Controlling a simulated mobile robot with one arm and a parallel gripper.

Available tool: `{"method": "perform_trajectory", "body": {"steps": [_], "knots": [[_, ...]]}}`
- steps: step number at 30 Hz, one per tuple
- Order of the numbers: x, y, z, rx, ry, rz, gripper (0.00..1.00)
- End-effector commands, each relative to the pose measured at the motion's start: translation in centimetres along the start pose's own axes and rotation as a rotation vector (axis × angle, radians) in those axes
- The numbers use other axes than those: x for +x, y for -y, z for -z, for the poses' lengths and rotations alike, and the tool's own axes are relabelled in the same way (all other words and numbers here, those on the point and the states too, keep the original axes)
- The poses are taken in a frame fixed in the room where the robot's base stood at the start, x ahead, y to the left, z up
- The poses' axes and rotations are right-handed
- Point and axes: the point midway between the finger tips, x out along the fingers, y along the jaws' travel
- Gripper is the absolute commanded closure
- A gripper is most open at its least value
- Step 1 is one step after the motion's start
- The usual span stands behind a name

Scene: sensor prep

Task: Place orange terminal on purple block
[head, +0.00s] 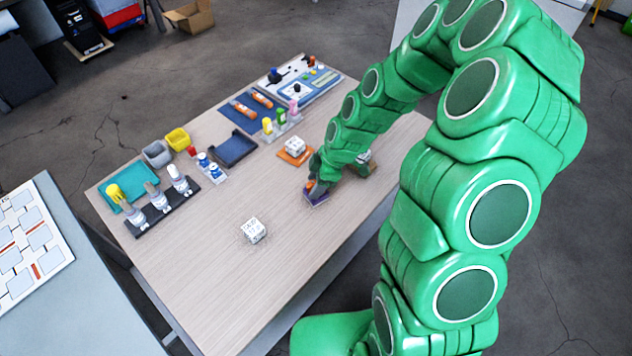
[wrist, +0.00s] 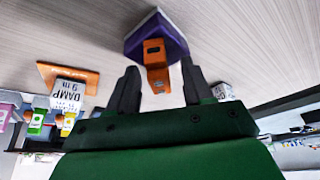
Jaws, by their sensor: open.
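The purple block (head: 318,201) lies on the wooden table under my gripper (head: 315,180); its purple side also shows in the wrist view (wrist: 136,47). The orange terminal (wrist: 155,62) shows against the purple block in the wrist view, overlapping its near side, and appears to rest on it. In the head view a small orange bit of the terminal (head: 309,184) shows at the block, mostly hidden by my gripper. My gripper's two dark fingers (wrist: 159,68) are apart, one on each side of the terminal, with visible gaps to it.
A white labelled cube (head: 253,230) stands alone toward the table front. Another white cube (head: 295,145) sits on an orange plate; one more (head: 363,157) is partly behind my arm. A dark bottle rack (head: 165,208) and blue tray (head: 234,148) stand left and back.

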Motion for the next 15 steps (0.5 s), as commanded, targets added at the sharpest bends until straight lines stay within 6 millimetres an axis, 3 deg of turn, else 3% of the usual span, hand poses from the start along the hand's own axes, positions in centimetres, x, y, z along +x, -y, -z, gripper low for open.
{"method": "perform_trajectory", "body": {"steps": [8, 15], "knots": [[-1.0, -0.1, 0.1, 0.000, -0.001, -0.003, 0.49], [-3.8, -0.1, 0.1, 0.001, -0.002, -0.004, 0.49]]}}
